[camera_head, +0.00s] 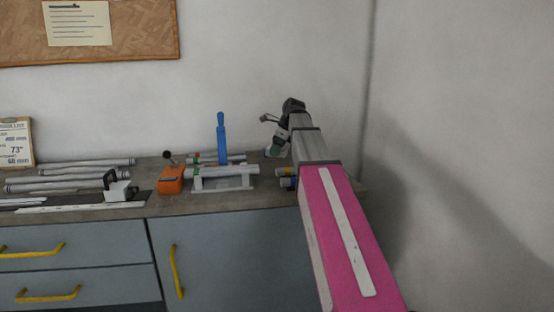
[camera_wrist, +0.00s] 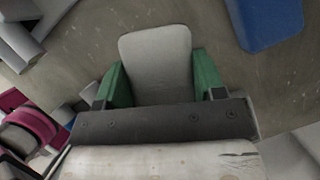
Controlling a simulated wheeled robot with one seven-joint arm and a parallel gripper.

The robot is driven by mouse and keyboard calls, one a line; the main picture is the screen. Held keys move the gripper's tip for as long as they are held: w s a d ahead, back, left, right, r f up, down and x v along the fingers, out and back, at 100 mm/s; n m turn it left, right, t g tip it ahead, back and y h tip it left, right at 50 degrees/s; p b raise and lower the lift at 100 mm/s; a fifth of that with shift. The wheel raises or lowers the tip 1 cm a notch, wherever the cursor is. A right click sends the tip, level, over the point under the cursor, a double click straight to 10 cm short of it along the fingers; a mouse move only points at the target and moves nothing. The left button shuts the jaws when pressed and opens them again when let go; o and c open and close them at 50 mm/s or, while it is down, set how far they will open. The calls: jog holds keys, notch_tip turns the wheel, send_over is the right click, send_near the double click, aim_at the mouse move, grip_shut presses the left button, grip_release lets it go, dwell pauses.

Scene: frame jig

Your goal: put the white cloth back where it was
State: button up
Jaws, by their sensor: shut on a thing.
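My gripper (camera_wrist: 161,78) has green fingers on both sides of a pale, folded-looking flat piece, which I take to be the white cloth (camera_wrist: 156,52). The fingers are shut on it, and the grey-brown worktop shows behind it. In the head view my gripper (camera_head: 275,146) is over the right end of the bench, right of the white jig. There the cloth is too small to make out clearly. I cannot tell whether it touches the worktop.
The white jig (camera_head: 222,184) holds a pale tube (camera_head: 226,171). An orange clamp (camera_head: 171,180) is left of it, and a blue upright handle (camera_head: 221,138) behind. Tubes with blue and yellow ends (camera_head: 286,183) lie beneath my arm. Several tubes (camera_head: 70,177) lie left. A wall closes the right.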

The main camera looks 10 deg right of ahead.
aim_at(277, 165)
jog(key=shift+f, duration=2)
jog(key=shift+f, duration=0.15)
jog(key=o, duration=0.9)
jog(key=v, duration=1.2)
jog(key=shift+d, duration=0.1)
